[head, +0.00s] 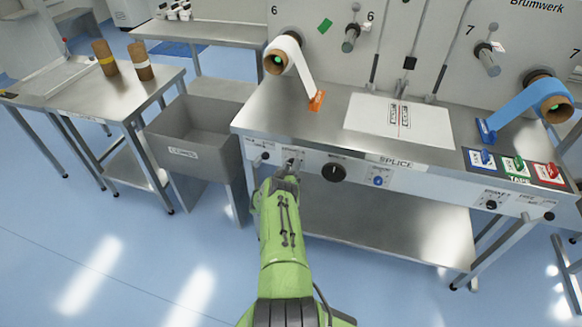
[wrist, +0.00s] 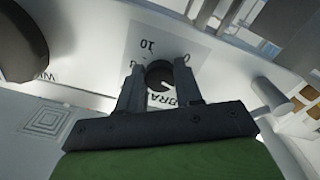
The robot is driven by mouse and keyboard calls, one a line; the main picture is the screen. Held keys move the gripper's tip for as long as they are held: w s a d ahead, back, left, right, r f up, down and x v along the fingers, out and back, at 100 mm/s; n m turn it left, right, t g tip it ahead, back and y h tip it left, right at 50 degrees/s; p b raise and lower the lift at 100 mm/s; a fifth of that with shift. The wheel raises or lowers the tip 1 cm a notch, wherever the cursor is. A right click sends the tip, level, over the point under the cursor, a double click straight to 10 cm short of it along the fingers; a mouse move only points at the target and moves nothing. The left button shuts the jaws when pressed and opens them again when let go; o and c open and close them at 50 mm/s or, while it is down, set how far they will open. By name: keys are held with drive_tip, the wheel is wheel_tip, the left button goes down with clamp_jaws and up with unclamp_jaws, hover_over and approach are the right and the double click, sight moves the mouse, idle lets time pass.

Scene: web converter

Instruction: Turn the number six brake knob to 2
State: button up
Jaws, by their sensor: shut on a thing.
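The brake knob (wrist: 160,76) is a small dark round knob on a white label plate on the front panel. In the wrist view the plate shows a 10, what looks like a 0, and part of the word BRAKE. My gripper (wrist: 161,71) is shut on the knob, with one finger on each side. The setting that the knob points to cannot be read. In the head view my gripper (head: 289,168) is at the panel below the white roll marked 6 (head: 285,50), and it mostly hides the knob.
A larger black knob (head: 334,172) sits just right of my gripper, with a blue button (head: 378,181) further right. A small knob (head: 264,157) is close on the left. The steel splice table (head: 330,118) juts out above. A grey bin (head: 190,140) stands at left.

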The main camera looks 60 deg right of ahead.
drive_tip(key=shift+f+n, duration=0.2)
drive_tip(key=shift+n, duration=0.4)
drive_tip(key=o, duration=1)
drive_tip(key=shift+r, duration=0.15)
drive_tip(key=shift+o, duration=0.2)
drive_tip(key=shift+a, duration=0.1)
drive_tip(key=s+a+p, duration=0.2)
drive_tip(key=a+p, duration=0.5)
drive_tip(key=a, duration=0.8)
drive_tip(key=shift+s+a, duration=0.2)
drive_tip(key=shift+s, duration=0.1)
